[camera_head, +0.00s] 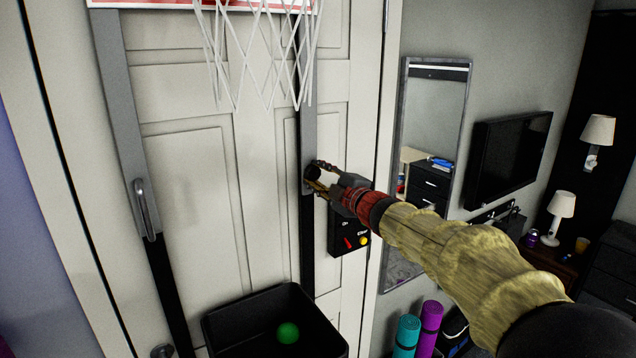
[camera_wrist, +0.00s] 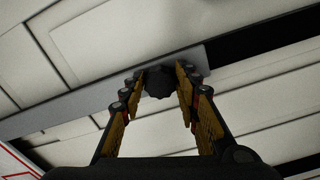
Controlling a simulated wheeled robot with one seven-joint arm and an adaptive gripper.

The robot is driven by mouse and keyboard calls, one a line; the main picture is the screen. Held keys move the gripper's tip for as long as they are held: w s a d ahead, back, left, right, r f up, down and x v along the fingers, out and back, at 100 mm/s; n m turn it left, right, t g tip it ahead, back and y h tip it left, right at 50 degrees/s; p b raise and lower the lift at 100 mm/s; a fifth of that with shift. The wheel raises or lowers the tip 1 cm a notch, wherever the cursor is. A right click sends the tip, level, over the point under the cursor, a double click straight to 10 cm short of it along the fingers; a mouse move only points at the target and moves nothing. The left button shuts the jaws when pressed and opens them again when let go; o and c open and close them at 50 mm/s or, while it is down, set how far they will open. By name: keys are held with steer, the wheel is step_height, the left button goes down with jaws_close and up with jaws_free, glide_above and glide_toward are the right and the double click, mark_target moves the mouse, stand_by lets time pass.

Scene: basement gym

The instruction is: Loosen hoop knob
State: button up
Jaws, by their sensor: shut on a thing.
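The hoop knob is a small black, ridged knob (camera_wrist: 160,82) on a grey rail (camera_head: 308,130) that runs down the right side of the white door. In the head view my gripper (camera_head: 317,178) is at the knob, to the right of the rail. In the wrist view my gripper (camera_wrist: 163,84) has its two yellow-padded fingers on either side of the knob, shut on it. The hoop's white net (camera_head: 258,45) hangs above, below the red-edged backboard (camera_head: 160,3). The knob is partly hidden by the fingers in the head view.
A black control box (camera_head: 348,232) with a red switch and yellow button sits just below my gripper. A black bin (camera_head: 230,328) holding a green ball (camera_head: 288,333) is below. A grey handle (camera_head: 145,208) is on the left rail. A mirror (camera_head: 432,150) stands right.

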steer(key=shift+n, duration=0.4)
steer(key=o, duration=1.2)
steer(key=shift+c, duration=0.2)
steer(key=v, duration=1.2)
steer(key=shift+f, duration=0.1)
